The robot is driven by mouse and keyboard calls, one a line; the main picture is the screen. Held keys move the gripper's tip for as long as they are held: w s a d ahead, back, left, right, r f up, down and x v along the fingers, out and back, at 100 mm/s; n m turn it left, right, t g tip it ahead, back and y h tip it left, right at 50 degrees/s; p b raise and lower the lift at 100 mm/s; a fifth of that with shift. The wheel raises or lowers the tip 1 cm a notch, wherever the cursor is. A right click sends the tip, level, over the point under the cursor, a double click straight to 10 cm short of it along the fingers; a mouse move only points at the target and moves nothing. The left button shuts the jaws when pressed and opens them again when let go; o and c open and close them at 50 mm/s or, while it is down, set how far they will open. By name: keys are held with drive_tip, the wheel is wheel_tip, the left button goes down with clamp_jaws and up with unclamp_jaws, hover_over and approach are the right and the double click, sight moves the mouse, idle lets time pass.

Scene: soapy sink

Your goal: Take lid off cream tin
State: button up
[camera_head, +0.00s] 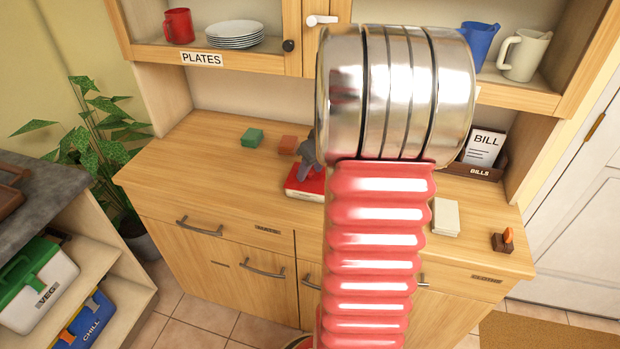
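My own arm, a red ribbed link with a shiny metal joint, fills the middle of the view and hides part of the worktop. A dark grey shape (309,150) shows at the arm's left edge, just over a red box (304,186) with a pale label. It may be part of my gripper, but I cannot be sure, and no fingertips show clearly. A flat cream-coloured block (446,218) lies on the worktop right of the arm. I cannot tell whether it is the cream tin, and I see no clear lid.
The wooden worktop (200,165) holds a green block (252,137), an orange-brown block (289,143), a bill holder (477,170) and a small dark stand (502,243). Cupboards overhang it, with plates (235,36) and mugs. The worktop's left side is clear.

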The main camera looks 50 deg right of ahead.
sight(311, 173)
drive_tip(key=shift+c, duration=0.6)
clamp_jaws()
drive_tip(key=shift+r, duration=0.1)
wheel_tip(311, 173, up, 10)
idle(0.5)
idle(0.4)
